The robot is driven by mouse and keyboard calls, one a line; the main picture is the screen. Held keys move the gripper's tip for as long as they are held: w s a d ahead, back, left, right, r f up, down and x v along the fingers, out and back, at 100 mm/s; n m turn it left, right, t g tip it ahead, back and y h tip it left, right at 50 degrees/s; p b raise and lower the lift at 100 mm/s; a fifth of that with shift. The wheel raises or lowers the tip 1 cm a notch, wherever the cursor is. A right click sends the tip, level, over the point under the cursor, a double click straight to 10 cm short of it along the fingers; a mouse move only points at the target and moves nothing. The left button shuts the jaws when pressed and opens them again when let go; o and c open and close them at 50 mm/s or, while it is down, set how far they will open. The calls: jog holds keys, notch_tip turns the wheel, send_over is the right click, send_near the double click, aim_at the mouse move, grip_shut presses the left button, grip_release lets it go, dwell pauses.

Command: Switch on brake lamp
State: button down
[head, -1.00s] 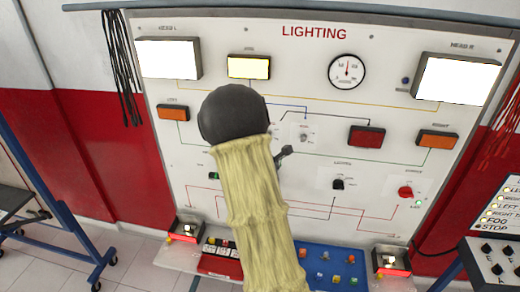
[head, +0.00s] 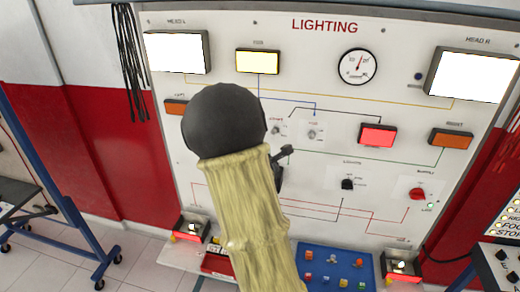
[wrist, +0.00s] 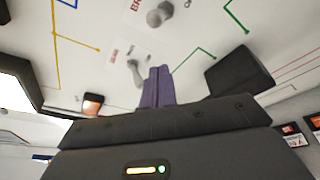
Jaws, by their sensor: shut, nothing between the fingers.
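The brake lamp (head: 377,135) is the red rectangular lamp on the right half of the LIGHTING panel, and it glows bright red. In the head view a small switch (head: 276,130) and another beside it (head: 312,133) sit left of the lamp; their labels are too small to read there. In the wrist view a grey toggle lever (wrist: 135,72) stands close beside my gripper (wrist: 160,72), whose purple fingers are shut and empty. I cannot tell if they touch. A round grey knob (wrist: 160,14) with a partly cut-off red "BR" label is farther off. My arm hides most of my gripper in the head view.
Both white headlamps (head: 178,53) and the yellow fog lamp (head: 258,62) are lit. The orange side lamp (head: 451,138) looks unlit. A red supply knob (head: 417,194) and black lights knob (head: 347,184) sit lower. A blue tray (head: 335,260) with small parts is below.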

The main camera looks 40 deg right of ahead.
jog(key=s+a+r, duration=0.2)
jog(key=s+r, duration=0.2)
jog(key=shift+s+a+r+b, duration=0.3)
jog(key=shift+b, duration=0.15)
dwell(0.4)
jog(key=s+a+f+m+g+y+b, duration=0.1)
jog(key=s+a+f+m+g+y, duration=0.15)
jog(key=a+f+m, duration=0.35)
jog(key=s+a+f+m+g+y, duration=0.2)
jog(key=a+f+m+y, duration=0.3)
jog(key=a, duration=0.3)
jog(key=s+a+f+m+g+y+b, duration=0.1)
jog(key=s+a+f+m+g, duration=0.5)
jog(key=s+a+m, duration=0.3)
jog(key=shift+s+a, duration=0.25)
jog(key=shift+s, duration=0.6)
